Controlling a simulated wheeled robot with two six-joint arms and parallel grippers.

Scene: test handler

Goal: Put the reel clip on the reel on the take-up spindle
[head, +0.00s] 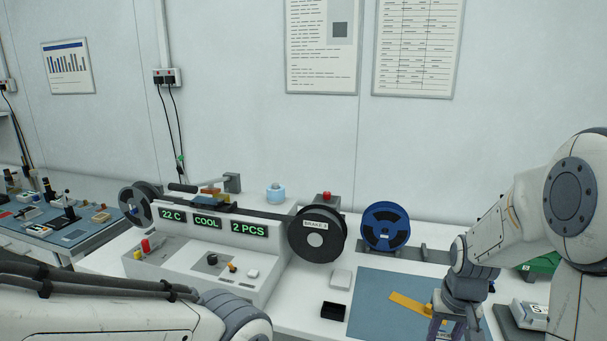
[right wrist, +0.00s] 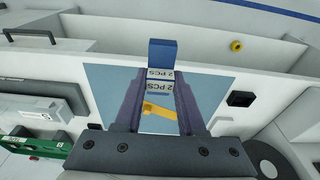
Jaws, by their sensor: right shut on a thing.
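My right gripper (head: 450,328) is low over the blue mat at the right of the head view, its fingertips cut off by the frame's bottom edge. In the right wrist view my right gripper (right wrist: 163,72) is shut on a small blue block (right wrist: 162,50), which I take to be the reel clip. A black reel (head: 317,233) with a pale tag is at the right end of the machine. Another dark reel (head: 139,202) is at its left end. I cannot tell for sure which one is on the take-up spindle. My left arm shows, but its gripper is out of frame.
An orange strip (head: 409,303) lies on the blue mat (head: 372,298). A blue reel (head: 385,226) stands behind the mat. A small black box (head: 333,311) sits left of it. The machine (head: 215,260) fills the middle.

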